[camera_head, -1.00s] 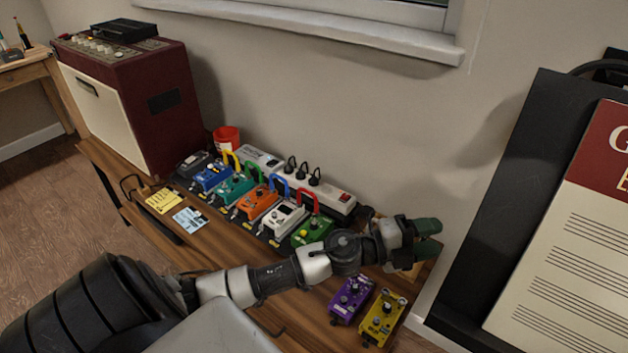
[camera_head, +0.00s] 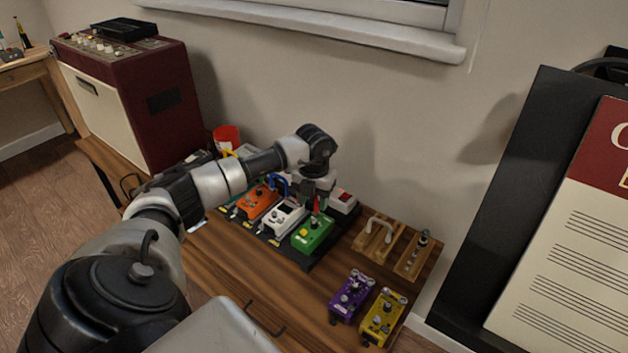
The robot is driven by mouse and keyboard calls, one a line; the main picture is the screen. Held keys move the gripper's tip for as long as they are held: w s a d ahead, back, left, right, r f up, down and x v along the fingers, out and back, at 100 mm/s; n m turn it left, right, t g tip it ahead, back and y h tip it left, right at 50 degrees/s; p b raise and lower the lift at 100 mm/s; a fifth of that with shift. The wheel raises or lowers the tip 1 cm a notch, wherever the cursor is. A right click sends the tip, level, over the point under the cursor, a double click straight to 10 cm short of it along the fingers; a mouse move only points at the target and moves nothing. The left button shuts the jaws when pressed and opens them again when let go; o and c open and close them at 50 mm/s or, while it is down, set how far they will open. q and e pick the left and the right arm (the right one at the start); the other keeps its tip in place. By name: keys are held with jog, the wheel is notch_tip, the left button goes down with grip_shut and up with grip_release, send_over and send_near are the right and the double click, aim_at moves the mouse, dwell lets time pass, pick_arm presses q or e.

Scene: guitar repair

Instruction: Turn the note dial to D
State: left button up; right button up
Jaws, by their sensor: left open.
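No dial marked with notes or a letter D can be made out at this size. Small knobs show on a row of pedals: an orange pedal (camera_head: 257,203), a white pedal (camera_head: 285,217) and a green pedal (camera_head: 312,234). I cannot tell which knob is the note dial. My left gripper (camera_head: 316,196) is open and points down above the back of the white and green pedals. Its fingertips are partly lost against the pedals and a red loop, so contact cannot be told. My left arm hides the pedals further left. My right gripper is not in view.
Purple (camera_head: 351,296) and yellow (camera_head: 382,318) pedals lie at the front right. A maroon amplifier (camera_head: 150,95) stands left, a music stand (camera_head: 505,190) right.

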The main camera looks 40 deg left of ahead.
aim_at(314, 222)
pick_arm(q)
notch_tip(314, 222, down, 6)
jog(key=shift+f+b, duration=0.2)
jog(key=shift+b, duration=0.15)
jog(key=shift+f, duration=0.65)
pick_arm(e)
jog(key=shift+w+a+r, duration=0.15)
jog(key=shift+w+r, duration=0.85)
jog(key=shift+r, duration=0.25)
pick_arm(q)
jog(key=shift+c, duration=0.5)
grip_shut()
jog(key=shift+m, duration=0.9)
jog(key=shift+m+b, duration=0.3)
jog(key=shift+m, duration=0.3)
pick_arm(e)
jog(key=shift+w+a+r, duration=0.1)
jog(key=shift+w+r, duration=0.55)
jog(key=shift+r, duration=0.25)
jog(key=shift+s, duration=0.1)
